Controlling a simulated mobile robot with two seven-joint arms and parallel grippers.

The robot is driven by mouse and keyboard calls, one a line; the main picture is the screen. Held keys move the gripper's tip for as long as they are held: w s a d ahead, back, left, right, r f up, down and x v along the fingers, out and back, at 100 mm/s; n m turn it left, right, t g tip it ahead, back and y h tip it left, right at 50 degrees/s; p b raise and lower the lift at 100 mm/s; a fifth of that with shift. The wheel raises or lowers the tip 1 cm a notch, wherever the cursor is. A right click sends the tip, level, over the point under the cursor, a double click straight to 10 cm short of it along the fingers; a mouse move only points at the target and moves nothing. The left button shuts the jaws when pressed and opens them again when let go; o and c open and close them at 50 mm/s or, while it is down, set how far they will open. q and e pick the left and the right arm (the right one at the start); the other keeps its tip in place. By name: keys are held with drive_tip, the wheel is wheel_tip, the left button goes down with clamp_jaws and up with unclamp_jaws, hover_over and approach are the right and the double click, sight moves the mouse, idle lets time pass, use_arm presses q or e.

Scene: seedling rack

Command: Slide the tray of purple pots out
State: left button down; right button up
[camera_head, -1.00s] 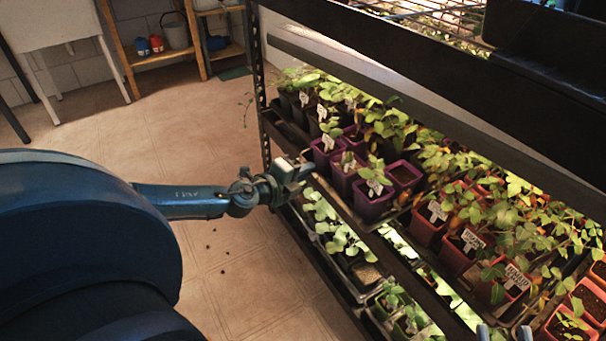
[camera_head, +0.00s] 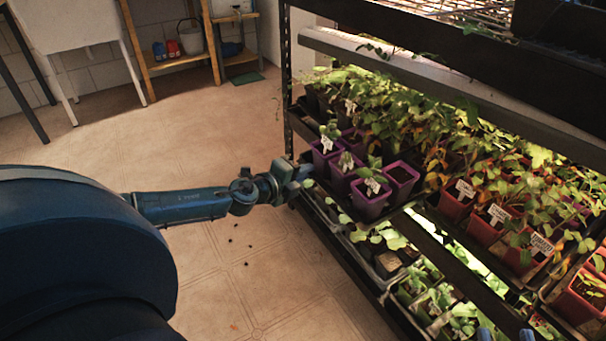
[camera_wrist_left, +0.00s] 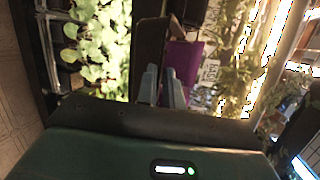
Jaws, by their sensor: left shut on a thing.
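Purple pots (camera_head: 371,199) with seedlings and white labels stand upright in a dark tray (camera_head: 347,211) on the rack's middle shelf. The tray's front end sticks out past the shelf edge. My left gripper (camera_head: 303,176) is at the tray's near left edge, shut on its rim. In the left wrist view the two fingers (camera_wrist_left: 164,88) point at the dark tray wall, with a purple pot (camera_wrist_left: 182,68) just beyond. The fingertips' contact is partly hidden. My right gripper (camera_head: 505,335) shows only two bluish tips, spaced apart, at the bottom edge.
Red pots (camera_head: 455,204) stand to the right on the same shelf. Seedling trays (camera_head: 390,262) fill the shelf below. A metal post (camera_head: 288,95) rises behind my left gripper. The tiled floor (camera_head: 225,255) left of the rack is open, with a few dark specks.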

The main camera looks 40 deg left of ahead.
use_arm(q)
drive_tip(key=shift+s+a+f, duration=0.15)
drive_tip(key=shift+s+f, duration=0.2)
drive_tip(key=shift+s, duration=0.1)
drive_tip(key=c, duration=1.7)
unclamp_jaws()
drive_tip(key=shift+o, duration=1.2)
drive_tip(key=shift+w+r, duration=0.1)
drive_tip(key=shift+r, duration=0.05)
drive_tip(key=p+v, duration=0.1)
drive_tip(key=v, duration=1.2)
